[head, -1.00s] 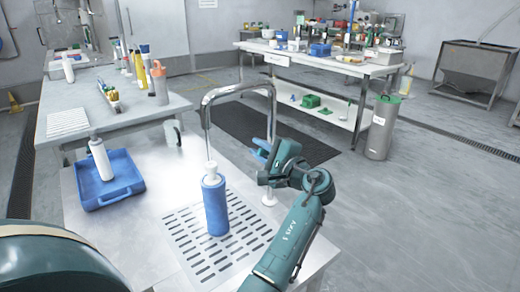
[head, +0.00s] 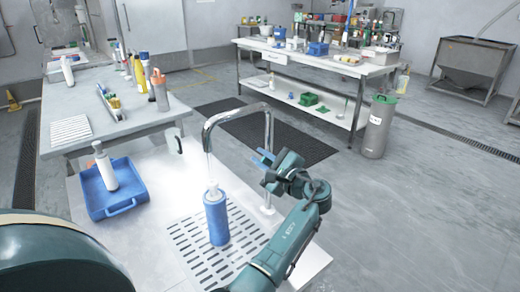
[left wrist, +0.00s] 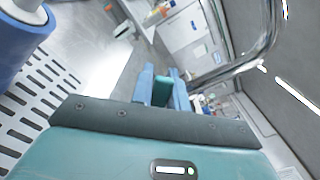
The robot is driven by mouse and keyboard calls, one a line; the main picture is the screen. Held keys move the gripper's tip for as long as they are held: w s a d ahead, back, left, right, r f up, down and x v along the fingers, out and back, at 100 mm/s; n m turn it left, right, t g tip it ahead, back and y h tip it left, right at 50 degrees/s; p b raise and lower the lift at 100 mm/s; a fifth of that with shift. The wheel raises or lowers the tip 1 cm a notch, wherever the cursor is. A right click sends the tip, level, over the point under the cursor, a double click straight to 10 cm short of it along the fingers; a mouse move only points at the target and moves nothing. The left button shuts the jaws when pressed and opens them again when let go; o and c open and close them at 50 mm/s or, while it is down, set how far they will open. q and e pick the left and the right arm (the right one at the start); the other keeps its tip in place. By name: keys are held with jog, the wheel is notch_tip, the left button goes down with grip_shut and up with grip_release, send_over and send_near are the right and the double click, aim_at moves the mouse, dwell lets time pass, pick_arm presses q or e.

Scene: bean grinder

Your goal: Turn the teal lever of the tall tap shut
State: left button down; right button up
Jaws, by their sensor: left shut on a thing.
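The tall chrome tap (head: 240,111) rises from the steel counter, its arched spout ending above a blue bottle (head: 216,218). The bottle stands upright on the slotted drain. A pale streak shows between spout and bottle mouth; I cannot tell surely whether it is water. My left gripper (head: 264,157) is beside the tap's upright post. In the left wrist view its two blue fingers (left wrist: 161,92) are shut on the teal lever (left wrist: 162,91), of which only a small piece shows between them. The lever is hidden in the head view. My right gripper is not in view.
A blue tray (head: 100,204) holding a white bottle (head: 105,168) is on the counter's left. Slotted drain openings (head: 188,246) surround the blue bottle. A grey bin (head: 377,128) and a back table (head: 300,62) stand farther off. Open floor lies to the right.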

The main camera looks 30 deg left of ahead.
pick_arm(q)
jog(key=m+p, duration=0.1)
jog(key=w+r+m+p, duration=0.1)
jog(key=p, duration=0.1)
jog(key=shift+w+d+m, duration=0.1)
jog(key=shift+d+m, duration=0.05)
jog(key=shift+m, duration=0.25)
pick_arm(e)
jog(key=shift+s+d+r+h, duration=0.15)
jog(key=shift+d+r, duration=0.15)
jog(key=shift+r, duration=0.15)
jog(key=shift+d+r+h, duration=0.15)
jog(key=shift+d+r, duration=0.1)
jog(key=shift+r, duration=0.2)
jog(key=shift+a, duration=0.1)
pick_arm(q)
jog(key=c, duration=1.4)
grip_release()
jog(key=shift+r, duration=0.1)
jog(key=shift+o, duration=0.2)
jog(key=shift+r, duration=0.1)
jog(key=shift+w+r, duration=0.1)
